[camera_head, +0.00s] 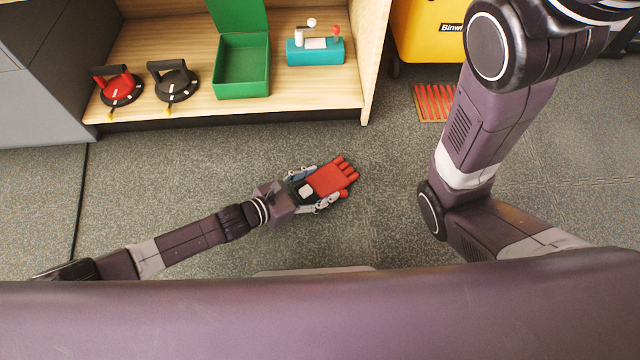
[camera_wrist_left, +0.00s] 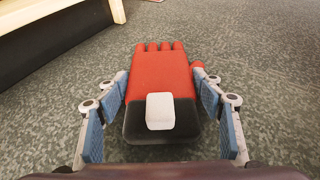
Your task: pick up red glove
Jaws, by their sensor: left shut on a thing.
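The red glove (camera_head: 331,178) has red fingers, a black cuff and a white patch on the cuff. In the head view it is low over the grey floor in front of the shelf, with its fingers pointing right. My left gripper (camera_head: 318,187) is shut on it, one finger on each side of the cuff and palm. In the left wrist view the glove (camera_wrist_left: 161,76) lies between the blue-padded fingers, its fingertips pointing away. I cannot tell whether it touches the floor. My right arm shows at the right, but its gripper is out of view.
A wooden shelf (camera_head: 240,108) at the back holds a red-handled dial (camera_head: 119,88), a black-handled dial (camera_head: 176,84), an open green box (camera_head: 242,68) and a teal block (camera_head: 316,52). A yellow bin (camera_head: 428,35) and an orange grate (camera_head: 434,102) are right. Floor around the glove is clear.

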